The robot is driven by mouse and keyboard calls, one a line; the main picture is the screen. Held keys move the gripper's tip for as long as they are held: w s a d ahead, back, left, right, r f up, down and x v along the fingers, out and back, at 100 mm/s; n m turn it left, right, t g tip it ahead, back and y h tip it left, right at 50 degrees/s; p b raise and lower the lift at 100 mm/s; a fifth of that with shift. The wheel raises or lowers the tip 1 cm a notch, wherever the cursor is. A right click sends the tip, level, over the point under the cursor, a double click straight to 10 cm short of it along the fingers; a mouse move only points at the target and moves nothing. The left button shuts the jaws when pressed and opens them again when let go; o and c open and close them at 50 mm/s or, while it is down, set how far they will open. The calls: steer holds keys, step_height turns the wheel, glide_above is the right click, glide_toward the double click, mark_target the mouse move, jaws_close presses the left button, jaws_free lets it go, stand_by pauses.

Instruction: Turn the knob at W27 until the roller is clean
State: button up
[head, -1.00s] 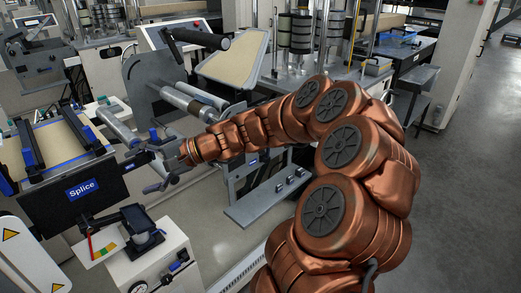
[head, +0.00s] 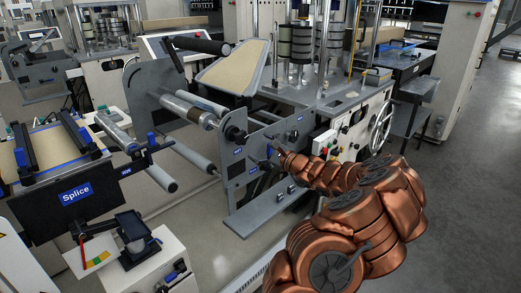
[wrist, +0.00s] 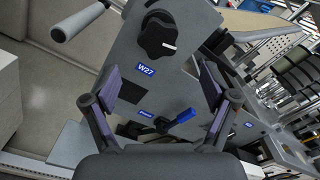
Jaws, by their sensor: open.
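The black lobed knob (wrist: 160,35) with a white mark sits on a grey side plate above the blue W27 label (wrist: 146,68) in the wrist view. In the head view the knob (head: 236,133) is on the plate's upper part. A silver roller (head: 188,108) with a brown band lies behind that plate; how clean it is I cannot tell. My gripper (wrist: 160,86) is open and empty, its fingers spread below the knob and apart from it. In the head view my gripper (head: 274,151) is small, right of the knob, by the plate.
A blue-handled lever (wrist: 180,117) sits below W27, between my fingers in the picture. A red button and a handwheel (head: 381,128) are on the machine to the right. Grey floor is open at right.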

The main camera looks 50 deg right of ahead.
mark_target(243, 139)
steer(key=w, duration=0.7)
steer(key=shift+w+a, duration=0.15)
steer(key=shift+w, duration=1.05)
steer(key=c, duration=1.2)
steer(key=shift+r, duration=0.1)
